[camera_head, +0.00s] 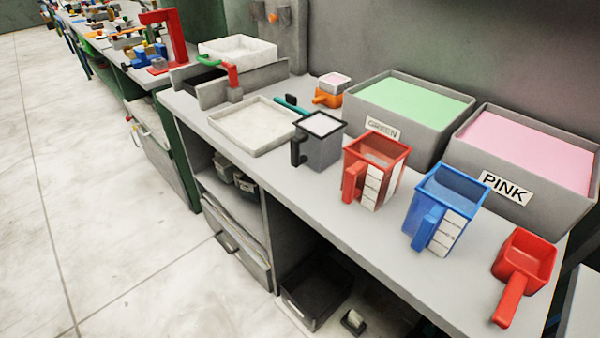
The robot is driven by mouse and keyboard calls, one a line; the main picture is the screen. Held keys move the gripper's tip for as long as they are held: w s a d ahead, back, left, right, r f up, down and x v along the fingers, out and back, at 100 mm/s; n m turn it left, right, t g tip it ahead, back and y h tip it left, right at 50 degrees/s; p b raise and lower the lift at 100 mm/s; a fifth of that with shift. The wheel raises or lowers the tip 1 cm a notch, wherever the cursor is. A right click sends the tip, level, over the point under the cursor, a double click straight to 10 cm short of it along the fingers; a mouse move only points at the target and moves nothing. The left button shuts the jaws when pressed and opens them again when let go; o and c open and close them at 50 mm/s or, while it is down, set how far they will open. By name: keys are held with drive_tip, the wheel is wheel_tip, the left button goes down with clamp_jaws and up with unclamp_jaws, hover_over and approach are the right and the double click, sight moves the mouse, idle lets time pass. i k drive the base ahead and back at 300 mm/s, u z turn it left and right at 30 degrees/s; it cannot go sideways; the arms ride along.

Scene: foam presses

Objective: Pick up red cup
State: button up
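A red cup (374,171) with a handle on its left and white measuring marks on its side stands upright on the grey counter, right of the middle of the view. It looks empty. A second red vessel, a square scoop (524,262) with a long handle pointing to the front, rests at the counter's right end. A blue cup (446,213) of the same shape as the red cup stands between them. My gripper is not in view.
A grey cup (319,143) with white contents stands left of the red cup. Behind are a green-filled bin (400,152) labelled GREEN and a pink-filled bin (480,150) labelled PINK. A shallow white tray (253,126) lies further left. The floor (110,230) at left is clear.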

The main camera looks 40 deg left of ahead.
sight(374, 164)
drive_tip(key=u, duration=0.55)
drive_tip(key=k, duration=0.65)
